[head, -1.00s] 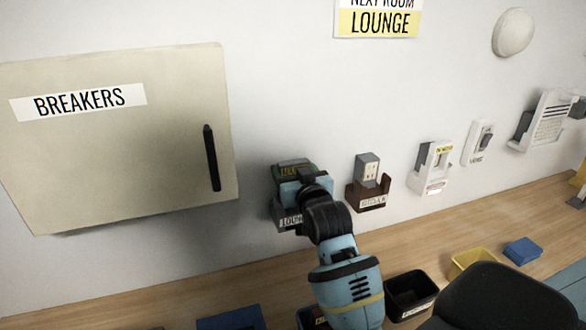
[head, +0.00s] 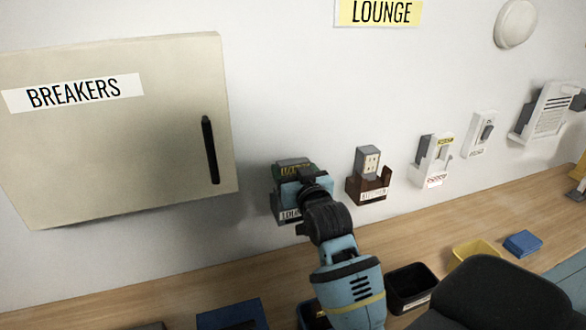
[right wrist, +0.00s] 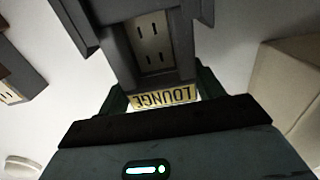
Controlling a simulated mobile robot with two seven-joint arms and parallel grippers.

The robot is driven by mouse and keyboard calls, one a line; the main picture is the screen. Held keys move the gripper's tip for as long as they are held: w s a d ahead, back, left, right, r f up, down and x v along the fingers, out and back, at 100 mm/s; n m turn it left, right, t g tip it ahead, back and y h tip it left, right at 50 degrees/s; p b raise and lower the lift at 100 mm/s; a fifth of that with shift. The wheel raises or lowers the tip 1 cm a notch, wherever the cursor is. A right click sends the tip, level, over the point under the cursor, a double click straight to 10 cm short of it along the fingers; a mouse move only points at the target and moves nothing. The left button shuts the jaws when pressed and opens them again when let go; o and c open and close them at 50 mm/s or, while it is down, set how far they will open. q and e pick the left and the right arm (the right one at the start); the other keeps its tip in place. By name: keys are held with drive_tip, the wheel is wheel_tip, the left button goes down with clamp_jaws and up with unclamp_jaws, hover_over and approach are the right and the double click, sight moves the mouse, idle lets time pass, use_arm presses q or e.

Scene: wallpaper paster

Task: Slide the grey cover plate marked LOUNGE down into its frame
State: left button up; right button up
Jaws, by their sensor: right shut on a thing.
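The cover plate marked LOUNGE shows its yellow label in the right wrist view (right wrist: 165,97), where the lettering is upside down. My right gripper (head: 303,178) is shut on the plate at the wall, and dark fingers flank the label in the right wrist view. The grey frame (head: 289,213) with a white LOUNGE label is on the wall just below the gripper. In the right wrist view the frame's dark side walls (right wrist: 192,60) stand around a slotted outlet face. The gripper partly hides the plate in the head view, and how far it sits in the frame cannot be told. My left gripper is not in view.
The large breaker box (head: 120,150) stands out from the wall to the left. A brown frame with an outlet (head: 369,182) is close on the right, with more wall fittings beyond. A black bin (head: 411,287), yellow bin (head: 477,252) and blue block (head: 523,243) are on the wooden counter (head: 470,215).

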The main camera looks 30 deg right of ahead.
drive_tip(key=o, duration=1.1)
drive_tip(key=shift+f, duration=0.1)
drive_tip(key=shift+c, duration=0.2)
drive_tip(key=v, duration=0.8)
drive_tip(key=shift+w+d, duration=0.1)
